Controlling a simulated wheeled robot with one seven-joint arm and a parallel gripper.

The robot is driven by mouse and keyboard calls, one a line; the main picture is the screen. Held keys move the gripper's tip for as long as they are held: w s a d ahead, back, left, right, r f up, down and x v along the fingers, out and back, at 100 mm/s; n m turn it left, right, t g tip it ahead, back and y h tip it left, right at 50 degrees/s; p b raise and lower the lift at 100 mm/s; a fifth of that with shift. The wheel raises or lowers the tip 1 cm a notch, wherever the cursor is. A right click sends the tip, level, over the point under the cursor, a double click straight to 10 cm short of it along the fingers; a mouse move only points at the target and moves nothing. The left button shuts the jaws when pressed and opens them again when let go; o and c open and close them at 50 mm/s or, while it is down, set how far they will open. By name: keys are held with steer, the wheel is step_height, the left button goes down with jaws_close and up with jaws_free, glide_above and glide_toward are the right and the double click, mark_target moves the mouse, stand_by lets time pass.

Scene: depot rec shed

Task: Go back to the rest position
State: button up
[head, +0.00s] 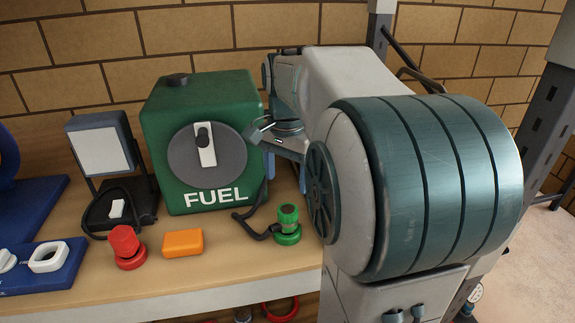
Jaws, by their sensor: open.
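My arm reaches in from the right and covers much of the right half of the head view. My gripper (286,174) is at its far end, beside the right side of the green FUEL can (165,200). Its two fingers point down over the bench and look open, with nothing seen between them. My arm partly hides the gripper. The can stands upright with a grey round dial and a white lever turned upright.
On the wooden bench (200,268) stand a red knob (126,248), an orange block (183,243), a green capped fitting (288,226) with a black hose, and a lamp (100,150). Blue trays (45,275) lie left. A grey post (545,115) rises right; a brick wall stands behind.

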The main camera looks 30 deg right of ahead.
steer(key=shift+r, duration=1)
steer(key=s+a+f+n+t, duration=0.3)
steer(key=s+a+f+n, duration=0.8)
steer(key=s+n, duration=0.1)
steer(key=shift+s+a+f+n, duration=0.15)
steer(key=shift+a+f+n, duration=0.05)
steer(key=shift+a+n, duration=0.2)
